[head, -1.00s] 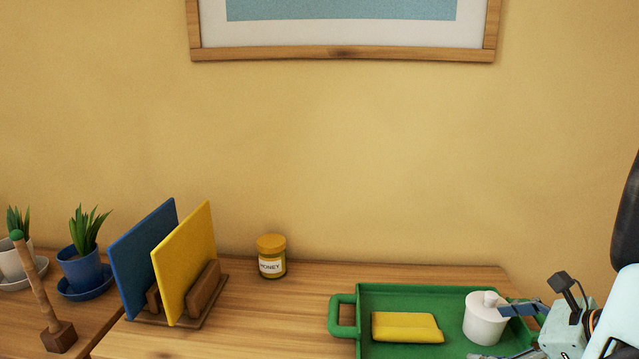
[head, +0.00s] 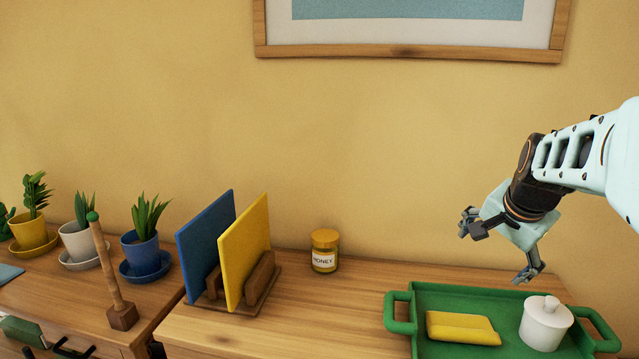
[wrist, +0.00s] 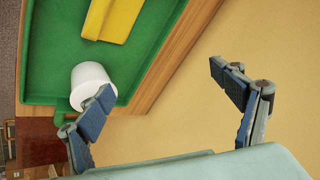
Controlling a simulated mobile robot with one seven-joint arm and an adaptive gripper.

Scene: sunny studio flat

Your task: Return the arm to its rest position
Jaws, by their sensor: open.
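My gripper (head: 500,252) is raised above the back of the green tray (head: 477,292) in the head view. Its two fingers are spread wide with nothing between them. In the wrist view, my gripper (wrist: 160,95) also shows open, with the wall beyond its fingers. The white lidded pot (head: 546,323) stands upright in the right part of the tray, apart from the fingers. It also shows in the wrist view (wrist: 92,82), partly behind one finger. A yellow flat item (head: 462,328) lies in the tray left of the pot.
A honey jar (head: 324,251) stands near the wall. A wooden rack (head: 262,279) holds a blue board (head: 205,240) and a yellow board (head: 247,250). Several potted plants stand on the left. A framed picture (head: 410,50) hangs above. The air left of my gripper is clear.

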